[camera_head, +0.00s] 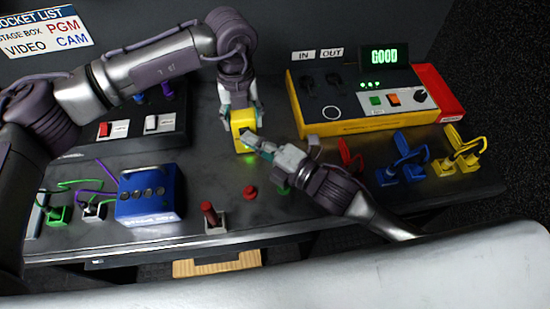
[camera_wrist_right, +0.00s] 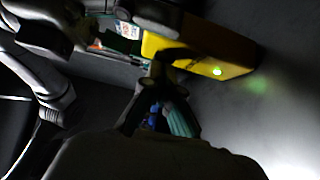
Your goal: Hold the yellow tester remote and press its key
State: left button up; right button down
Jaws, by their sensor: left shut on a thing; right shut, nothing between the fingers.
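The yellow tester remote (camera_head: 242,122) is held upright above the middle of the grey worktop by my left gripper (camera_head: 240,107), which is shut on its upper part from above. In the right wrist view the remote (camera_wrist_right: 215,48) shows a lit green lamp at its end. My right gripper (camera_head: 249,139) is shut and empty, its fingertips at the remote's lower face. In the right wrist view the right fingertips (camera_wrist_right: 157,70) overlap the remote's edge and appear to touch it. The key is hidden behind them.
The yellow and red tester box (camera_head: 345,122) stands at the back right, with a display (camera_head: 391,57) reading GOOD in green. Colored plugs (camera_head: 402,168) lie to the right. A blue box (camera_head: 150,194) and red-handled tool (camera_head: 210,213) stand at the front left.

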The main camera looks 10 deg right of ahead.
pick_arm(q)
jog(key=shift+f, duration=0.1)
pick_arm(e)
jog(key=s, duration=0.3)
jog(key=shift+s+d+f, duration=0.15)
jog(key=shift+s+d, duration=0.1)
jog(key=shift+s, duration=0.15)
pick_arm(q)
jog(key=shift+a, duration=0.15)
pick_arm(e)
jog(key=v, duration=0.9)
pick_arm(q)
jog(key=o, duration=1.4)
jog(key=shift+w, duration=0.15)
pick_arm(e)
jog(key=shift+a, duration=0.1)
pick_arm(q)
notch_tip(320, 180, up, 12)
